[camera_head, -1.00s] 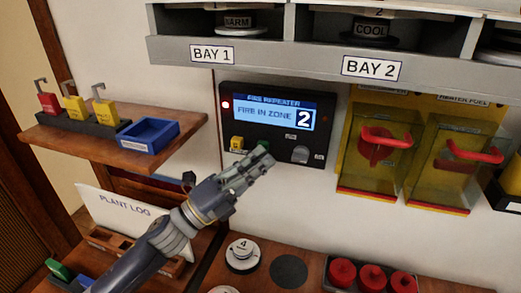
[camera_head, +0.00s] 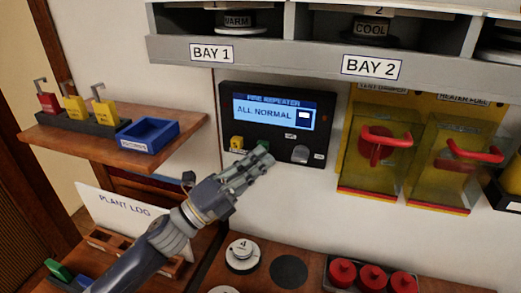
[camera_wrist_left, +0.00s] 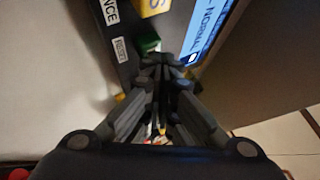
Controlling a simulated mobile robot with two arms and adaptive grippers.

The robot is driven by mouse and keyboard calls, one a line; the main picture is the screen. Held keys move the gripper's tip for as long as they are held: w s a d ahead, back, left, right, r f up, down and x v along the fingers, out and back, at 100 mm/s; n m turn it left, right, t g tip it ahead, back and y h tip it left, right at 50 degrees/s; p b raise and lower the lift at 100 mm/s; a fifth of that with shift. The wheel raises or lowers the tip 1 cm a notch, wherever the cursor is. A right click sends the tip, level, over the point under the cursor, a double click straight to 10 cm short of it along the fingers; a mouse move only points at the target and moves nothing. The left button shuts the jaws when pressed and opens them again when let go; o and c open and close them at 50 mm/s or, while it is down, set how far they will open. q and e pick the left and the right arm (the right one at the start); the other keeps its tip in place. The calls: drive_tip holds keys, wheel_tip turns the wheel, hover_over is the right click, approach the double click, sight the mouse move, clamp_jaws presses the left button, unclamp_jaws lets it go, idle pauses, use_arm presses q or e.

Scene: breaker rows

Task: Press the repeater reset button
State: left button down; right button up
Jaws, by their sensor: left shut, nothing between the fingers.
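The fire repeater (camera_head: 276,122) is a black box on the wall with a blue screen (camera_head: 271,112) that reads "ALL NORMAL". Its green button (camera_head: 263,145) shows just past the fingertips of my left gripper (camera_head: 262,157); in the left wrist view the green button (camera_wrist_left: 148,42) lies beside a "RESET" label (camera_wrist_left: 121,49). My left gripper (camera_wrist_left: 160,66) is shut and empty, with its tips at or very near the button; I cannot tell if they touch. A yellow button (camera_head: 237,142) sits to the left. My right gripper is not in view.
Two clear covers over red handles (camera_head: 385,140) are right of the repeater. The bay rack (camera_head: 300,55) overhangs above. Red knobs (camera_head: 372,277) stand on the desk below.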

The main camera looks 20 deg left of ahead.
use_arm(q)
drive_tip(key=s, duration=0.6)
idle(0.5)
drive_tip(key=shift+a, duration=0.1)
idle(0.4)
